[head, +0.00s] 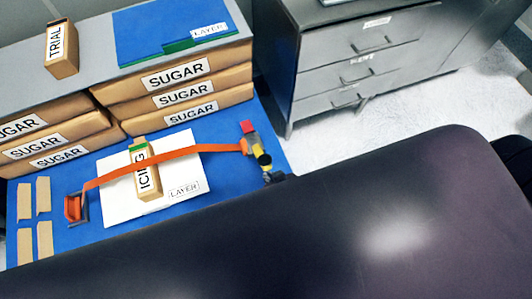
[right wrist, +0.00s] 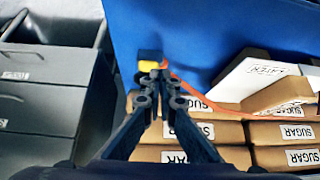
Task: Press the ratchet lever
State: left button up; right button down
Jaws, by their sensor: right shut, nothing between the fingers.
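The ratchet (head: 251,143) sits at the right end of the orange strap (head: 180,156), with red, grey and yellow parts. Which part is the lever is hard to tell; a yellow piece (head: 259,147) sticks out toward my gripper. The strap crosses the ICING box (head: 148,180) on a white LAYER board (head: 122,209), to an orange end piece (head: 75,207). In the right wrist view, my right gripper (right wrist: 160,76) is shut and empty, its tips at or very near the yellow part (right wrist: 150,66); contact is unclear. My left gripper is not seen.
Several tan pieces (head: 25,199) lie at left. A grey drawer cabinet (head: 360,50) stands at right. My dark arm covers the lower foreground.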

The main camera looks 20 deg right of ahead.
notch_tip(320, 180, up, 10)
jog(key=w+d+m+t, duration=0.1)
jog(key=w, duration=0.2)
jog(key=shift+d+f+h, duration=0.2)
jog(key=shift+d+h, duration=0.1)
jog(key=shift+d, duration=0.05)
send_over(266, 159)
jog(key=w, duration=0.3)
jog(key=f, duration=0.7)
jog(key=shift+s+f, duration=0.2)
jog(key=shift+f, duration=0.05)
jog(key=shift+s+f, duration=0.9)
jog(key=shift+f, duration=0.15)
jog(key=shift+s+f, duration=0.35)
jog(key=shift+f, duration=0.2)
